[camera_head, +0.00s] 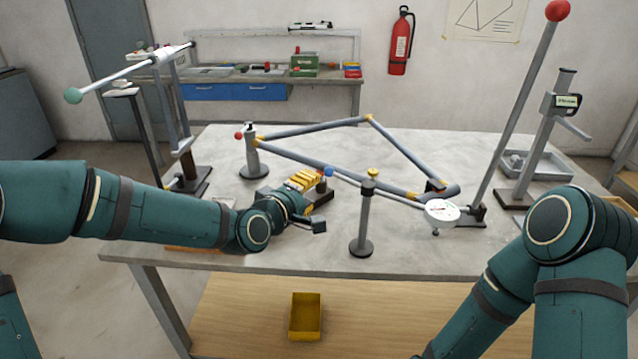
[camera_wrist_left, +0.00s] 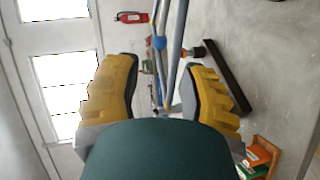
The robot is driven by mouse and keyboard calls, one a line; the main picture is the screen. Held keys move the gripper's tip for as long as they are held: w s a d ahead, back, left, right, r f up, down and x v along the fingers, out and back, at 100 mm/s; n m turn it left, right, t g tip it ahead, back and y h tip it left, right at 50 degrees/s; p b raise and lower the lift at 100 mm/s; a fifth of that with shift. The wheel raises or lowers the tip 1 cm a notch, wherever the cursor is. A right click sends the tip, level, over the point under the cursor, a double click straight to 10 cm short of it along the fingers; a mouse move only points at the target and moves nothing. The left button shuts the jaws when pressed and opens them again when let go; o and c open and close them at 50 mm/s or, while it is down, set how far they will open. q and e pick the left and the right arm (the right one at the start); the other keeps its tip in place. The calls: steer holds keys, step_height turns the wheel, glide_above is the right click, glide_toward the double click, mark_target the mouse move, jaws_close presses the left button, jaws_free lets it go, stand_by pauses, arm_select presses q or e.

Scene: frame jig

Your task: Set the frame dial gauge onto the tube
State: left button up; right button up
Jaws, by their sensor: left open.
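The frame dial gauge has a round white dial (camera_head: 441,212) at the right end of a thin rod, with a blue ball (camera_head: 328,171) at the left end. The rod runs beside a grey post (camera_head: 365,222) with a yellow knob. Grey tubes with yellow joints form the bike frame (camera_head: 318,129) behind it. My left gripper (camera_head: 312,178) has its yellow fingers beside the blue ball. In the left wrist view the fingers (camera_wrist_left: 166,68) stand apart, with the blue ball (camera_wrist_left: 158,42) and rod seen between them. I cannot tell how near they are. My right gripper is hidden.
A post with a red ball (camera_head: 239,135) stands at the frame's left corner. A tall red-topped rod (camera_head: 520,95) and a measuring stand (camera_head: 535,145) are at the right. A grey tray (camera_head: 545,170) lies behind.

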mark_target(336, 176)
arm_select(q)
steer(key=x, duration=1.3)
steer(key=shift+w+d+f+b, duration=0.15)
steer(key=shift+d+b, duration=0.15)
jaws_close()
